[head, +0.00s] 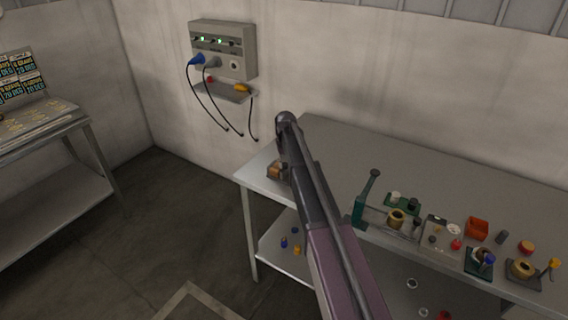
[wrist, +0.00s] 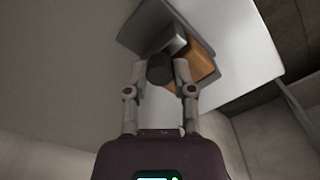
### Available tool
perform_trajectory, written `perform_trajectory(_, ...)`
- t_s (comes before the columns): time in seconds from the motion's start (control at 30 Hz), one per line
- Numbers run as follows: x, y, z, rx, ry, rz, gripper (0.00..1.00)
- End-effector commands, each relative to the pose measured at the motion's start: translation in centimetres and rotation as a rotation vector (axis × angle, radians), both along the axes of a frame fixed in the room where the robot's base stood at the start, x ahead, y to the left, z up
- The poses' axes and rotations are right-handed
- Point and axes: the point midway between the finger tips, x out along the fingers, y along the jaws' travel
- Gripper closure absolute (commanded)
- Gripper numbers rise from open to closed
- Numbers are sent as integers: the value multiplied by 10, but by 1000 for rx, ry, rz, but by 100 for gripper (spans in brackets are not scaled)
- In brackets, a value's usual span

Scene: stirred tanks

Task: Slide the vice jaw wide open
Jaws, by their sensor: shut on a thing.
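The vice sits at the near left corner of the workbench. In the head view only its orange-brown part (head: 274,170) shows beside my arm, which hides the rest. In the wrist view the vice has a grey metal jaw (wrist: 172,42), an orange block (wrist: 201,62) and a dark round knob (wrist: 159,68) towards me. My gripper (wrist: 160,72) has its two fingers on either side of the dark knob and is shut on it. The gap between the jaws is too unclear to judge.
The workbench top (head: 335,140) is clear behind my arm. Several small parts and a green lever press (head: 366,197) stand to the right. A wall box (head: 224,50) with hanging cables is behind. Another bench (head: 50,125) is at far left, with open floor between.

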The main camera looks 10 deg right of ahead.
Motion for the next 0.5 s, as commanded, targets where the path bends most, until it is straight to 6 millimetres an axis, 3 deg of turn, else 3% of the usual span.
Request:
perform_trajectory(0.03, -4, -4, 0, -7, 9, -3, 100)
perform_trajectory(0.07, -4, -4, -1, -8, 10, -4, 61)
perform_trajectory(0.17, -4, -4, -1, -7, 9, -4, 33)
perform_trajectory(0.5, -3, -2, 0, -5, 7, -3, 33)
